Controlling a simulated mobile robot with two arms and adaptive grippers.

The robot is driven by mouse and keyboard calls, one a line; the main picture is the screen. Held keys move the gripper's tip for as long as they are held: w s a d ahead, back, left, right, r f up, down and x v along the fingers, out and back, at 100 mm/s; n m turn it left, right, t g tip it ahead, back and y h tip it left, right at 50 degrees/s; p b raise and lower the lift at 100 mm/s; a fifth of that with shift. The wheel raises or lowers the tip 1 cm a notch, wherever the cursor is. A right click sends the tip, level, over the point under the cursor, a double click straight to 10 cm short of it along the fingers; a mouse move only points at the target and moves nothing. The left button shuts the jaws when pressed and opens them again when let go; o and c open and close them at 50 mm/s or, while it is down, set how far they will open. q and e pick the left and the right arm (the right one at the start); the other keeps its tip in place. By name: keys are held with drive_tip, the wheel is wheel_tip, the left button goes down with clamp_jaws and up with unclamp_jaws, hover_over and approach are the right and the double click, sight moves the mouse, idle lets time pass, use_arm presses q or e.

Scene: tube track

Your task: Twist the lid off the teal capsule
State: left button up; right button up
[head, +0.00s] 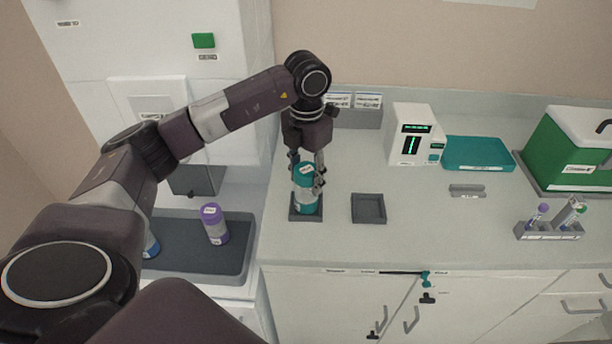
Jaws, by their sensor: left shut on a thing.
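The teal capsule (307,204) stands upright in a dark square holder on the counter, with a pale lower body and a teal lid (304,173) on top. My left gripper (306,181) comes down from above and is shut on the teal lid, its fingers on either side of it. The lid sits on the capsule; whether it has turned cannot be told. My right gripper does not show.
An empty dark square tray (369,209) lies just right of the capsule.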

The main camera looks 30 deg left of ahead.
use_arm(q)
drive_tip(key=shift+r+p, duration=2.95)
drive_tip(key=shift+r, duration=1.75)
drive_tip(key=shift+a, duration=0.1)
